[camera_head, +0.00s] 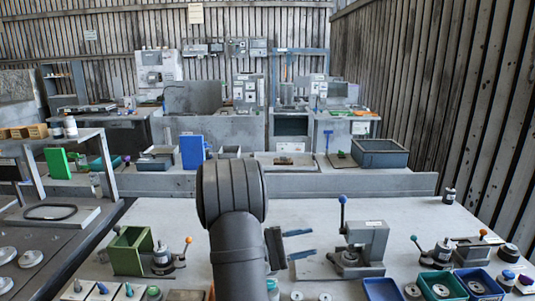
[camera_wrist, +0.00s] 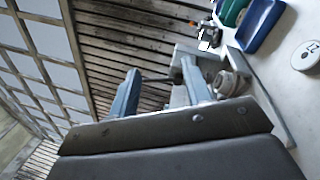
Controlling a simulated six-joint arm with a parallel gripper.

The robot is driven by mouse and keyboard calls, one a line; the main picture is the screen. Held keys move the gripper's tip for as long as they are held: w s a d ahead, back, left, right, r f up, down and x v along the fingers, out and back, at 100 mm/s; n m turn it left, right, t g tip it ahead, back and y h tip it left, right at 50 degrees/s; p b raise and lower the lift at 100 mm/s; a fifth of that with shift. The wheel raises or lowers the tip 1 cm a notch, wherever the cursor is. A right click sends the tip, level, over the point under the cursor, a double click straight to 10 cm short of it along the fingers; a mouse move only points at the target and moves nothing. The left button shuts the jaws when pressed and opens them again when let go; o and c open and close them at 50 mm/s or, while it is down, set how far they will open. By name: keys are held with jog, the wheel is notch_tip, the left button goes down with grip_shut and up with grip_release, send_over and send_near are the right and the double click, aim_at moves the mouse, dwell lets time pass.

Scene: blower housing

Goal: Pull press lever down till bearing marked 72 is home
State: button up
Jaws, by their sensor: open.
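The press (camera_head: 365,245) is a grey machine on the table right of my arm in the head view. In the wrist view the open fingers (camera_wrist: 160,65) stand apart, with part of the press (camera_wrist: 228,82) beside and behind the right one. A pale round part (camera_wrist: 305,55) with a dark two-digit mark lies at the right edge; I cannot read it surely.
Blue and green bins (camera_head: 440,285) with round parts sit at the front right. The table behind the press is clear.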

jog(key=d+r, duration=0.3)
jog(key=d, duration=1.1)
jog(key=w+r+n+t+y, duration=0.1)
jog(key=w+r+n+t, duration=0.1)
jog(key=w+n, duration=0.5)
jog(key=shift+a+r+n, duration=0.35)
jog(key=shift+r+n, duration=0.5)
jog(key=shift+n, duration=0.75)
jog(key=n+y, duration=0.2)
jog(key=n, duration=0.4)
send_near(343, 199)
jog(key=w+d, duration=0.1)
jog(key=d, duration=0.2)
jog(key=w+d, duration=0.1)
jog(key=d, duration=0.2)
jog(key=w+d+f, duration=0.1)
jog(key=d, duration=0.3)
jog(key=shift+d+f, duration=0.1)
jog(key=shift+f, duration=0.05)
